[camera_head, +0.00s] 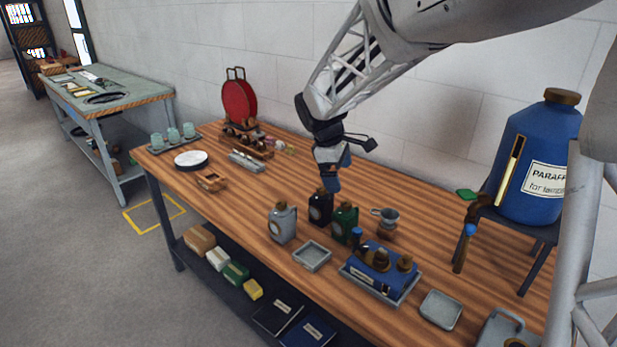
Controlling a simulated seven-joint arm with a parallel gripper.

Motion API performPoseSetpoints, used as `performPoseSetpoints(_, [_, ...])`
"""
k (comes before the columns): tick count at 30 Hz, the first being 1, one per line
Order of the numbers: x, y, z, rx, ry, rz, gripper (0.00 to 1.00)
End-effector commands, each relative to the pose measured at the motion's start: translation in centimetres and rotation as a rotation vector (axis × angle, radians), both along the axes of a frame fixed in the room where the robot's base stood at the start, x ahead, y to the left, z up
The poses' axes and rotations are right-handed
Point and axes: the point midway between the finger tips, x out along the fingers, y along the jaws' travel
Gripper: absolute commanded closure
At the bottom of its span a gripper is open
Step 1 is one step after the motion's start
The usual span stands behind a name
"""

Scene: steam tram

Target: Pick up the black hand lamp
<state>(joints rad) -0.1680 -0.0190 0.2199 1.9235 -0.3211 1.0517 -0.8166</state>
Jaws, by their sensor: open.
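The black hand lamp (320,208) stands upright on the wooden workbench, between a grey lamp (282,224) on its left and a green lamp (345,224) on its right. It has a pale round patch on its front. My gripper (331,184) points down just above and slightly right of the black lamp's top. It is open and holds nothing. Its fingers overlap the lamp's top edge in this view, so I cannot tell whether they touch it.
A small funnel-like cup (386,218), a blue box with brass knobs (380,270) and a square grey tray (312,256) are close by. A large blue paraffin bottle (536,160) stands at the right.

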Motion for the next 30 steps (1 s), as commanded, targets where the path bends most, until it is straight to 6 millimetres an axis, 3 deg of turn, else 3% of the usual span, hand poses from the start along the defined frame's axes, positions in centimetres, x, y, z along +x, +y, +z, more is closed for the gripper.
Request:
performPoseSetpoints(9, [7.3, 3.0, -4.0, -0.07, 0.095, 0.225, 0.0])
performPoseSetpoints(15, [10.8, 4.6, -6.3, -0.105, 0.143, 0.339, 0.0])
performPoseSetpoints(21, [12.3, 5.5, -7.5, -0.121, 0.168, 0.397, 0.0])
performPoseSetpoints(30, [12.5, 5.5, -7.6, -0.124, 0.172, 0.405, 0.0])
